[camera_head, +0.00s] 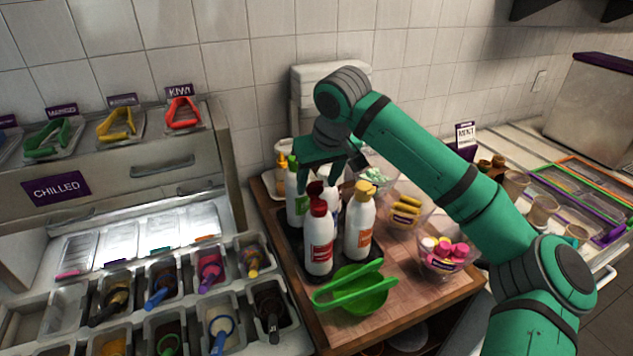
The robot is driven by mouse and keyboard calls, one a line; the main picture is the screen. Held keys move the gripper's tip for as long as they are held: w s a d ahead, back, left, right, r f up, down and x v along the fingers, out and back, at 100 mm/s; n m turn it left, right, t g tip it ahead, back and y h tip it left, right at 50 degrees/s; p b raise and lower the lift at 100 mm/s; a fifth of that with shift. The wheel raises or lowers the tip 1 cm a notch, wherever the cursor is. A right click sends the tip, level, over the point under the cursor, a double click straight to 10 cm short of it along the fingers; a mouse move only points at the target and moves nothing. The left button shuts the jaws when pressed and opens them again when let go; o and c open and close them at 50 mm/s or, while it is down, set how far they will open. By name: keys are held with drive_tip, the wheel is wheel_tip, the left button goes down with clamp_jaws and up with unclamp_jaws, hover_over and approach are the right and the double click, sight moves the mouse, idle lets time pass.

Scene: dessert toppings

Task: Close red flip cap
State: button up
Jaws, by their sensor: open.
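A white squeeze bottle (319,245) with a red label stands upright at the front of a group of bottles. Its red flip cap (318,207) is on top, with a dark red piece (315,188) just above and behind it. I cannot tell whether that piece is the raised lid or another bottle's cap. My green gripper (333,178) is open, reaching down over the back of the bottle group, above and behind the red cap. It appears apart from the cap and holds nothing visible. It partly hides the bottles behind.
A yellow-capped bottle (360,226) stands close on the right, a green-capped bottle (294,205) behind left. A green bowl (360,297) sits in front on the wooden board (430,308). Topping bowls (443,262) stand right; a topping bin unit (135,300) is left.

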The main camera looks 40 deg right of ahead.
sight(315, 195)
drive_tip(key=shift+w+a+f, duration=0.15)
drive_tip(key=shift+f, duration=0.1)
drive_tip(key=c, duration=1.1)
drive_tip(key=shift+o, duration=0.2)
drive_tip(key=shift+f, duration=0.1)
drive_tip(key=shift+s+a+f+t+h, duration=0.15)
drive_tip(key=shift+s+t, duration=0.25)
drive_tip(key=shift+t, duration=0.55)
drive_tip(key=shift+s+a+f+t+h, duration=0.1)
drive_tip(key=shift+s+f+t+h, duration=0.25)
drive_tip(key=shift+t, duration=0.55)
drive_tip(key=shift+s+a+t+h, duration=0.1)
drive_tip(key=shift+s+t, duration=0.35)
drive_tip(key=shift+t, duration=0.5)
drive_tip(key=shift+s+a+f+t+h, duration=0.1)
drive_tip(key=shift+s+f+t+h, duration=0.2)
drive_tip(key=shift+t, duration=0.6)
drive_tip(key=shift+s+f+t+h, duration=0.2)
drive_tip(key=shift+s+f+t, duration=0.15)
drive_tip(key=shift+t, duration=0.55)
drive_tip(key=shift+s+f+t, duration=0.2)
drive_tip(key=shift+f+t, duration=0.25)
drive_tip(key=shift+t, duration=0.75)
drive_tip(key=shift+t+h, duration=0.3)
